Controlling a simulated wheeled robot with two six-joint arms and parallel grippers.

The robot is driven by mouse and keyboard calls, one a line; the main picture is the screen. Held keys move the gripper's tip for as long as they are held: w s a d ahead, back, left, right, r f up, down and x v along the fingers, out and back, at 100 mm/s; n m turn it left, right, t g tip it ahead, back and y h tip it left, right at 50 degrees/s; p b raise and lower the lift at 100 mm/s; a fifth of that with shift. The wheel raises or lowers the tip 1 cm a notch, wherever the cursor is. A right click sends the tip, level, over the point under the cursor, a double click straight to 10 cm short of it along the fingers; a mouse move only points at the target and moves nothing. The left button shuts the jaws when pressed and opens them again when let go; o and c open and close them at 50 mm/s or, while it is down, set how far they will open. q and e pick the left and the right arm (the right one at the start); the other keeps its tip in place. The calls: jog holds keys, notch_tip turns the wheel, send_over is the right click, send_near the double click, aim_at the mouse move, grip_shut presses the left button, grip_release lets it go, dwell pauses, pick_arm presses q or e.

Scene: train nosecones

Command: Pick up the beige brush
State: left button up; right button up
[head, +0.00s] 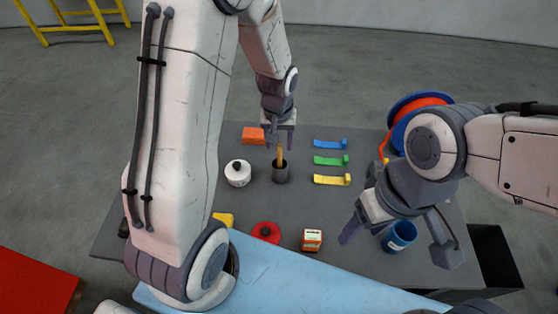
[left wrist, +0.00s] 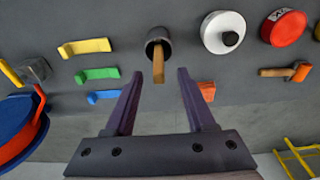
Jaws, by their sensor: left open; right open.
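The beige brush (head: 280,157) stands in a dark grey cup (head: 281,174) near the middle of the table, and only its upper handle shows. In the left wrist view the brush (left wrist: 158,68) sticks out of the cup (left wrist: 153,36) towards the camera. My left gripper (head: 279,147) is open above the cup. In the left wrist view its fingertips (left wrist: 160,73) lie on either side of the brush handle, with visible gaps. My right gripper (head: 397,250) is open at the right, with a blue cup between its fingers in the picture.
A white round pot (head: 238,173) stands left of the cup, and an orange block (head: 253,135) lies behind. Blue, green and yellow (head: 332,180) clips lie to the right. A red lid (head: 267,232), a small orange box (head: 312,240) and the blue cup (head: 399,236) are nearer.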

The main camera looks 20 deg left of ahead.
aim_at(279, 152)
pick_arm(q)
jog(key=shift+f+p, duration=0.35)
jog(key=shift+f, duration=0.2)
jog(key=f, duration=0.1)
jog(key=f+p, duration=0.1)
jog(key=f, duration=0.1)
jog(key=shift+w+f, duration=0.1)
jog(key=shift+w, duration=0.2)
jog(key=shift+w+f, duration=0.1)
jog(key=shift+f, duration=0.4)
grip_shut()
